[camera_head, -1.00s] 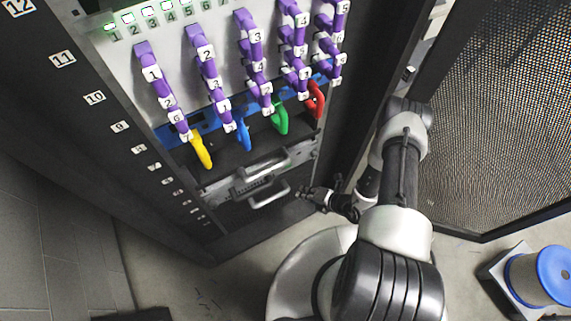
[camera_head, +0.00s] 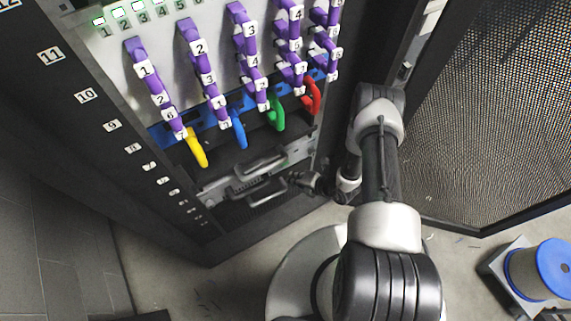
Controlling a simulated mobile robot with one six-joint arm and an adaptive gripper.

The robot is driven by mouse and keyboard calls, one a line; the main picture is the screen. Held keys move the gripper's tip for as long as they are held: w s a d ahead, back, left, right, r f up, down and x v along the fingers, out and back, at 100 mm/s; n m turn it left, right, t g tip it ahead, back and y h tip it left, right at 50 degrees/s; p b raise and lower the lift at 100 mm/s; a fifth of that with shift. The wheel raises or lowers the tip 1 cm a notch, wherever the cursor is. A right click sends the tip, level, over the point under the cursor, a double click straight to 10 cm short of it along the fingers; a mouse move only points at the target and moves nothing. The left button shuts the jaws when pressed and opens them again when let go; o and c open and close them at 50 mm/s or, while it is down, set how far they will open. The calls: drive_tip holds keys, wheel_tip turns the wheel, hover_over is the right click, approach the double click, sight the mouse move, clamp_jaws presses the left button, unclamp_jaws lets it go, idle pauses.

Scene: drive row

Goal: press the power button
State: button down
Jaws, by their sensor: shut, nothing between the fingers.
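The rack (camera_head: 245,222) stands open in front of me, with numbered purple handles (camera_head: 194,62) in its upper part. Below the coloured loops is a dark unit with a grey handle (camera_head: 268,190) low in the rack. I cannot make out a power button; it is too small or hidden. My gripper (camera_head: 296,178) is small and dark in the view, shut and empty, at the right end of the low unit's front. I cannot tell whether it touches the unit. My arm covers part of the rack's right edge.
Yellow (camera_head: 196,148), blue (camera_head: 238,130), green (camera_head: 276,112) and red (camera_head: 312,96) loops stick out above the low unit. An open mesh door (camera_head: 490,110) stands at the right. A blue-topped spool (camera_head: 545,270) sits on the floor at lower right.

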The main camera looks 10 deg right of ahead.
drive_tip(key=shift+w+a+b, duration=0.2)
drive_tip(key=shift+w, duration=0.4)
drive_tip(key=shift+w+a+b, duration=0.2)
drive_tip(key=shift+w, duration=0.4)
drive_tip(key=shift+w, duration=0.15)
idle(0.5)
drive_tip(key=shift+w+a, duration=0.1)
drive_tip(key=shift+w, duration=0.15)
drive_tip(key=shift+w+a+b, duration=0.15)
drive_tip(key=shift+w+b, duration=0.3)
drive_tip(key=shift+b, duration=0.05)
idle(0.7)
drive_tip(key=shift+s, duration=0.1)
drive_tip(key=shift+s+d, duration=0.25)
drive_tip(key=shift+s, duration=0.5)
drive_tip(key=shift+s, duration=0.1)
drive_tip(key=s, duration=0.1)
drive_tip(key=s+d+p, duration=0.1)
drive_tip(key=s, duration=0.2)
drive_tip(key=shift+s+d, duration=0.25)
drive_tip(key=shift+d, duration=0.05)
